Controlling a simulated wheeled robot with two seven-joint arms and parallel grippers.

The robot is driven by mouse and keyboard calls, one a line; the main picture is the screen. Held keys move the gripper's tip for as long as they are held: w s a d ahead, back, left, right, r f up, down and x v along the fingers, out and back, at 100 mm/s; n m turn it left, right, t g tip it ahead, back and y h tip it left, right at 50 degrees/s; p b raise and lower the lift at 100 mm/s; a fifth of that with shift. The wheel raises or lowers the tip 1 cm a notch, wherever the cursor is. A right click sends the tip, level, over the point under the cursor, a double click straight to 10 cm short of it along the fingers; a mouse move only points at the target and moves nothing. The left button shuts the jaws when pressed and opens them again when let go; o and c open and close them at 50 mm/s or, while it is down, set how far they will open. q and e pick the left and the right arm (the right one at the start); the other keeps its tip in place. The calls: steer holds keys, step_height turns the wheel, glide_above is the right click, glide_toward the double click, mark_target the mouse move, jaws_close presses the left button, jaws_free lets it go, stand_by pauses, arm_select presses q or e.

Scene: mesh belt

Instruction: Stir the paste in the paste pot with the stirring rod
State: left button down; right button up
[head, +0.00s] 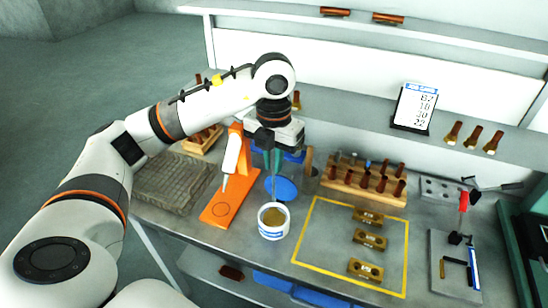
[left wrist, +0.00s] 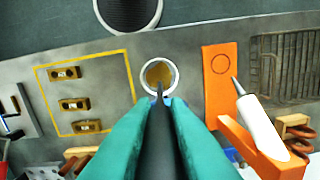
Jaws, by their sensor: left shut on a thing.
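The paste pot (head: 273,231) is a white tub with a blue band, upright on the bench and open. Tan paste (head: 273,216) shows inside it, and the pot also shows in the left wrist view (left wrist: 175,80). My left gripper (head: 273,168) is above and behind the pot, its teal fingers (left wrist: 158,125) shut on the dark stirring rod (left wrist: 160,120). The rod (head: 273,188) points down toward the pot, and its tip overlaps the paste in the left wrist view. I cannot tell whether the tip touches the paste. My right gripper is not in view.
A blue lid (head: 285,187) lies just behind the pot. An orange stand (head: 221,209) with a white tube is close on the left. A yellow-outlined area (head: 335,256) with brass blocks (head: 368,239) is on the right. A wooden rack (head: 340,188) stands behind it.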

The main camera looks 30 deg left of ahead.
mark_target(273, 181)
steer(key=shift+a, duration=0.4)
arm_select(q)
steer(key=shift+f, duration=0.15)
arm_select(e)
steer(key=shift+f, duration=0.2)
